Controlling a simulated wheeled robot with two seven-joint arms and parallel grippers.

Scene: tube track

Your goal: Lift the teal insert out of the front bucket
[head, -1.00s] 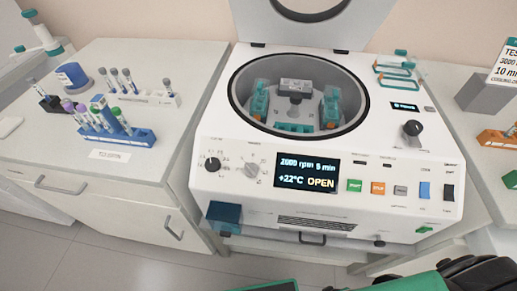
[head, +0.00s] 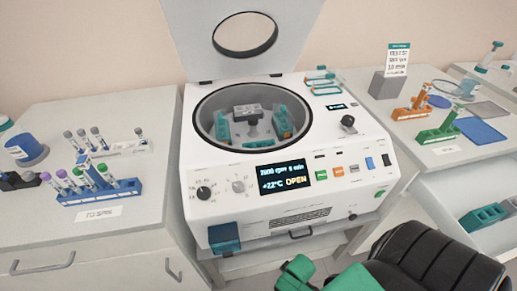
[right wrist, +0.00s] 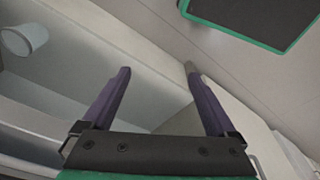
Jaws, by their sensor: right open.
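The centrifuge (head: 290,205) is open with its lid up. Inside its bowl, teal inserts stand at the left (head: 222,127) and right (head: 284,122) of the grey rotor hub (head: 248,112). The front of the bowl is largely hidden by the near rim, so I cannot make out the front bucket and its insert clearly. My right gripper (right wrist: 158,68) is open and empty in the right wrist view, pointing at the floor and bench area, away from the bowl. My right arm shows at the lower right of the head view. My left gripper is not in view.
A blue tube rack (head: 100,192) stands on the left bench. On the right bench are orange (head: 411,112) and green (head: 438,134) racks and a blue mat (head: 480,131). A teal wire frame (head: 322,82) lies on the centrifuge top. An open drawer (head: 470,190) lies at right.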

